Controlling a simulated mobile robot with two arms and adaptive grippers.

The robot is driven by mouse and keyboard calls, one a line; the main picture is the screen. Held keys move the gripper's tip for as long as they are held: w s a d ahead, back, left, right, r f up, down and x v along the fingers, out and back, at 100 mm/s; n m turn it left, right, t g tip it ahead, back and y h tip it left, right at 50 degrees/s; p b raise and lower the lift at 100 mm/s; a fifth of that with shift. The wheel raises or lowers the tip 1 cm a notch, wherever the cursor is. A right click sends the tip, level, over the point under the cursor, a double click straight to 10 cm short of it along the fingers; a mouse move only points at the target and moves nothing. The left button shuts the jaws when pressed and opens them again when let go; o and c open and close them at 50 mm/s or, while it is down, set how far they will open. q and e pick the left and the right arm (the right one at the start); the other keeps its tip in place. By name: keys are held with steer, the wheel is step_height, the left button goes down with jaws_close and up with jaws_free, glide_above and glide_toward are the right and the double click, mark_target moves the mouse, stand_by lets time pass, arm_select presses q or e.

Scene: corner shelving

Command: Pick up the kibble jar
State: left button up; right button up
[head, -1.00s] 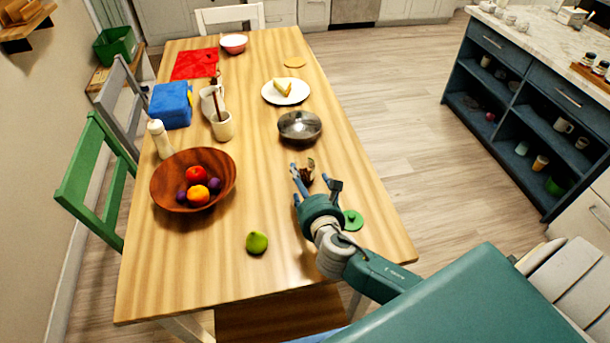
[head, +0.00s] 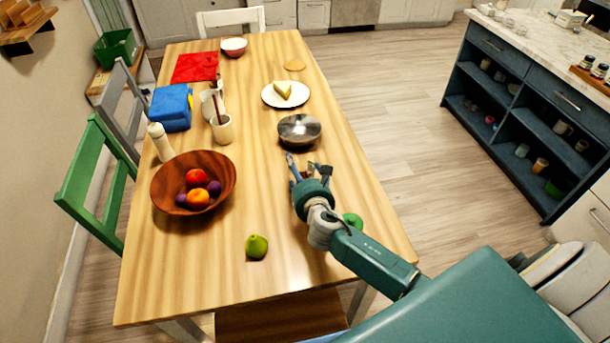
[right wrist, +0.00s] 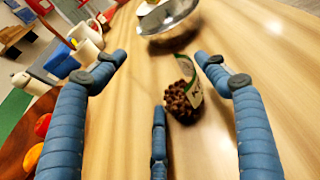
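The kibble jar (right wrist: 183,98) shows in the right wrist view as a small clear thing full of brown kibble, with a green and white label. It looks tilted in that view and stands on the wooden table. My right gripper (right wrist: 163,95) is open, its blue fingers spread, with the jar ahead between them and no finger touching it that I can see. In the head view my right gripper (head: 309,168) is low over the table and hides most of the jar. My left gripper is not in view.
A metal bowl (head: 299,131) sits just beyond the jar. A green round thing (head: 352,221) lies beside my right arm, near the table's right edge. A green fruit (head: 257,246) and a wooden fruit bowl (head: 165,190) are to the left. The table between them is clear.

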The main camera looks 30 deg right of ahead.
steer(key=c, duration=0.8)
steer(key=shift+c, duration=1.2)
steer(key=shift+r, duration=0.15)
